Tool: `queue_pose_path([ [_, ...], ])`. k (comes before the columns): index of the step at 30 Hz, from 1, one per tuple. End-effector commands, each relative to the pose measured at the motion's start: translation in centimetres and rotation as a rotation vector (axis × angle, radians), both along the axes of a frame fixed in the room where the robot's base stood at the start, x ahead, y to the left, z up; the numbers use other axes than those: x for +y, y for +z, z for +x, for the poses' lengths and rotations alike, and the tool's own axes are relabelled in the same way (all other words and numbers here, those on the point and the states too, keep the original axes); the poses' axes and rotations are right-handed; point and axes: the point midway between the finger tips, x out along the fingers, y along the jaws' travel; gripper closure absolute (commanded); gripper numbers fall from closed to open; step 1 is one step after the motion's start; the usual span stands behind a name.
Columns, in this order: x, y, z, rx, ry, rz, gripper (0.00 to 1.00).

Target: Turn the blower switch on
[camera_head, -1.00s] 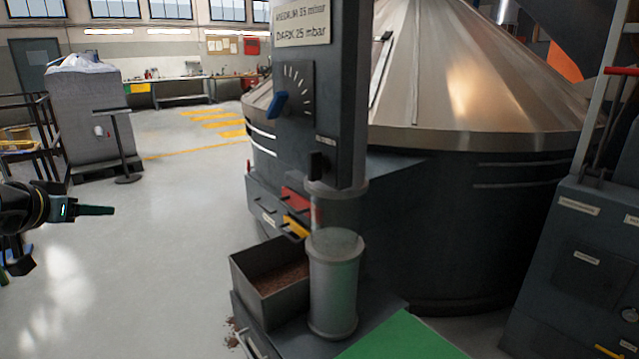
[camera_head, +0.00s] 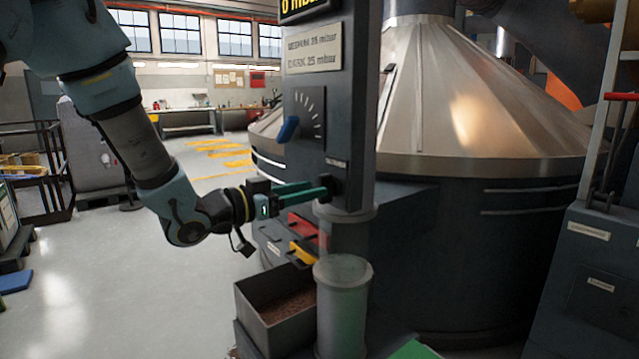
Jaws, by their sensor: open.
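A black switch (camera_head: 327,181) sits low on the dark control column (camera_head: 353,130), under a small label too small to read. I take it as the blower switch; its position is unclear. My gripper (camera_head: 318,190) reaches in from the left with its green fingers pointing right. The fingertips are at the switch in the picture, partly overlapping its lower left. I cannot tell whether they touch it. The fingers are open and hold nothing visible.
A dial with a blue handle (camera_head: 288,130) is above the switch. A grey cylinder (camera_head: 342,300) and an open bin (camera_head: 270,316) of brown granules stand below. A large metal cone (camera_head: 480,95) is behind. Open floor lies at left.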

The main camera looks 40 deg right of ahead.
Motion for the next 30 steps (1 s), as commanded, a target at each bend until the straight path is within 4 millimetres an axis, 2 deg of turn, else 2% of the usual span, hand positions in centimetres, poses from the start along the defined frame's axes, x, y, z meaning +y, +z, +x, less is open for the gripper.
queue_pose_path([
  [1,-0.9,0.2,-0.2,0.002,-0.003,0.000,0.50],
  [6,-2.6,0.1,-0.2,0.000,0.000,0.000,0.50],
  [17,-3.1,0.0,-0.1,0.000,0.002,0.001,0.50],
  [30,-3.1,0.0,-0.1,0.000,0.002,0.000,0.97],
])
